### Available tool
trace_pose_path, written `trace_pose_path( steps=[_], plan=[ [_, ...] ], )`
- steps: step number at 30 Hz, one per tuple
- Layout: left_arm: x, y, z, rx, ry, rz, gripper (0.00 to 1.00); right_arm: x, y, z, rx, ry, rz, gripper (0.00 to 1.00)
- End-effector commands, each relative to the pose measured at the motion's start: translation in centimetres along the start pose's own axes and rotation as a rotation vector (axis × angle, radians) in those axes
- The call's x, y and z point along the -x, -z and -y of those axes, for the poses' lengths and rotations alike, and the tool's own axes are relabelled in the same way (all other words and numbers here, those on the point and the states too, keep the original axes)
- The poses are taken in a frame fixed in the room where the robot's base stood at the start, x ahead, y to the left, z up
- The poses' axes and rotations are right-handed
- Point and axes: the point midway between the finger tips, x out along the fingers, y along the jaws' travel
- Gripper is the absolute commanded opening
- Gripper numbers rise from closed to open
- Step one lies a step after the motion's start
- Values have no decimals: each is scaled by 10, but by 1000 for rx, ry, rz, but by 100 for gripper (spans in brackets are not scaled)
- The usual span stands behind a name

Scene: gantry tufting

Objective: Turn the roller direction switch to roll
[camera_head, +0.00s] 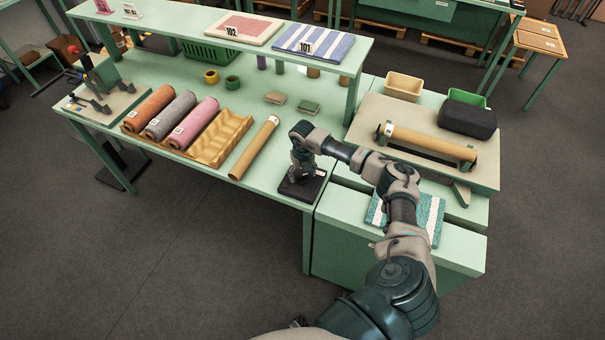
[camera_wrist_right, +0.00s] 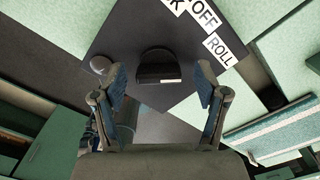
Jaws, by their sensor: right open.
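The switch panel (camera_head: 301,192) is a dark square plate at the table's front right corner. In the right wrist view it is a dark plate (camera_wrist_right: 130,35) with white labels; OFF (camera_wrist_right: 205,13) and ROLL (camera_wrist_right: 219,49) can be read, and a third is cut off at the top edge. The black switch knob (camera_wrist_right: 159,67) stands on it. My right gripper (camera_head: 306,172) is above the panel and hides the knob in the head view. In the wrist view its open fingers (camera_wrist_right: 160,82) are on either side of the knob, apart from it. My left gripper is not in view.
Left of the panel lie a tan roll (camera_head: 254,148) and a wavy tan tray (camera_head: 205,143) with several coloured rolls. To the right, a tan roll (camera_head: 428,142) rests on a stand beside a black box (camera_head: 467,118). A teal-striped piece (camera_head: 430,214) lies beside my right arm.

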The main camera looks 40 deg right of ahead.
Motion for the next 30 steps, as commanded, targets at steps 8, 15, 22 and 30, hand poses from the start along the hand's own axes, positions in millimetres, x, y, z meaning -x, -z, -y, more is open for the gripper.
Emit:
trace_pose_path(
  steps=[8,15,22,30],
  plan=[
    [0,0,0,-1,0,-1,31,44,-2,0,0,-1,5,73],
    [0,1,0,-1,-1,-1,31,94,-3,1,0,-2,4,73],
    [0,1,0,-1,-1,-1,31,116,-3,1,-1,-1,0,73],
    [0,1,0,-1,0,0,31,117,-3,2,-1,-1,0,73]
  ],
)
